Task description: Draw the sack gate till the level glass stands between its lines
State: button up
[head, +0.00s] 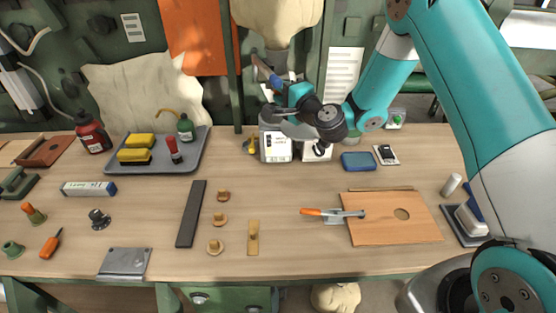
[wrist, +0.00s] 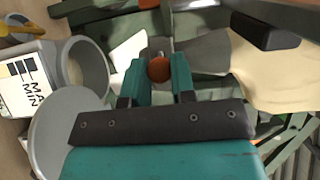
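A beige sack (head: 278,22) hangs at the top centre; its pale fabric also shows in the wrist view (wrist: 280,75). A grey neck (head: 287,60) is below it, partly hidden by my gripper (head: 265,76). In the wrist view my gripper's teal fingers (wrist: 160,78) stand on both sides of an orange-red ball knob (wrist: 159,69), which fills the gap between them; they look shut on it. Below stands a machine with a white label (head: 276,146). In the wrist view this label (wrist: 24,82) bears MAX and MIN marks. I cannot make out a level in the glass.
A grey open cylinder (wrist: 88,65) and a grey disc (wrist: 62,130) lie beside the label in the wrist view. A grey tray (head: 195,160) stands left. My arm crosses the right side.

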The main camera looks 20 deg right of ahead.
jog(key=shift+c, duration=0.5)
jog(key=shift+s+f, duration=0.1)
jog(key=shift+s+a+b, duration=0.25)
jog(key=shift+s+b, duration=0.85)
jog(key=shift+b, duration=0.15)
dwell(6.2)
